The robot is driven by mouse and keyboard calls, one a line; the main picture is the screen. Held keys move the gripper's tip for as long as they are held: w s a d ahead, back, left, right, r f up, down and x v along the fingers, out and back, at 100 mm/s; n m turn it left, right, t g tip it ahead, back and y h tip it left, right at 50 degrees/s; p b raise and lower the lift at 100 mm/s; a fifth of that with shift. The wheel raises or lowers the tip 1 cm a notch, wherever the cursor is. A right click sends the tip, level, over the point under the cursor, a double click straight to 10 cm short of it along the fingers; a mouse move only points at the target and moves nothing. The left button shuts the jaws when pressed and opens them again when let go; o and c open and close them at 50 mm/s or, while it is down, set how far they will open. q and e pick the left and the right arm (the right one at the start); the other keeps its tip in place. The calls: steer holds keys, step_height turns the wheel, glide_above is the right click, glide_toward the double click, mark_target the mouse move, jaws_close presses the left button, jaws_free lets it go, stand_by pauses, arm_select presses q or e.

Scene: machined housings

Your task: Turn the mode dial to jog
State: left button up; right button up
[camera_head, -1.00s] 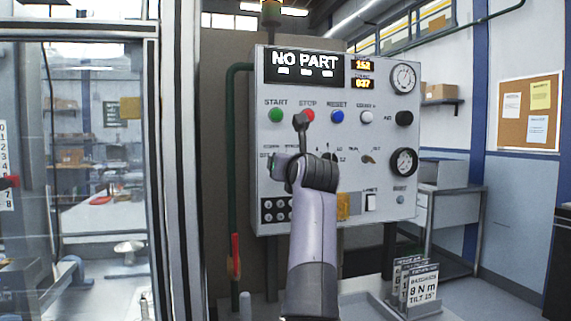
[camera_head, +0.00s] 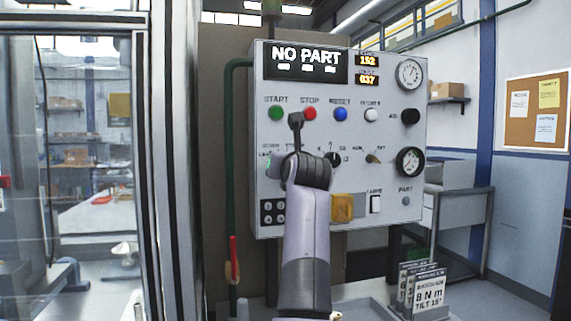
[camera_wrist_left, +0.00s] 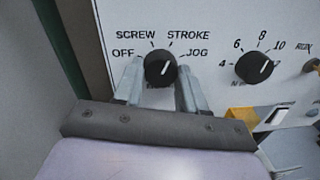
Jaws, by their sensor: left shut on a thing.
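The mode dial (camera_wrist_left: 160,68) is a black round knob with a white mark, set in the white panel. OFF, SCREW, STROKE and JOG are printed around it. In the left wrist view its mark points up and to the right, on the STROKE and JOG side; I cannot tell exactly which label it meets. My left gripper (camera_wrist_left: 159,88) is shut on the dial, one finger on each side. In the head view the arm and wrist of my left gripper hide the dial and the fingertips. My right gripper is not in view.
A second black dial (camera_wrist_left: 254,67) with numbers sits right of the mode dial. Green START (camera_head: 276,113), red STOP (camera_head: 309,114) and blue RESET (camera_head: 340,115) buttons are above. A yellow plate (camera_head: 342,207) and a white switch (camera_head: 375,204) are lower right. The display (camera_head: 306,64) reads NO PART.

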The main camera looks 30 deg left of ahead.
arm_select(q)
steer(key=shift+m, duration=0.4)
steer(key=shift+r+m+g+p, duration=0.1)
steer(key=shift+m+g+p, duration=0.1)
steer(key=shift+m+p, duration=1.45)
steer(key=shift+r+m+g+p, duration=0.15)
steer(key=shift+m+p, duration=0.9)
steer(key=shift+m, duration=1.2)
steer(key=shift+f, duration=0.1)
steer(key=o, duration=1.1)
steer(key=shift+c, duration=0.2)
steer(key=shift+d, duration=0.15)
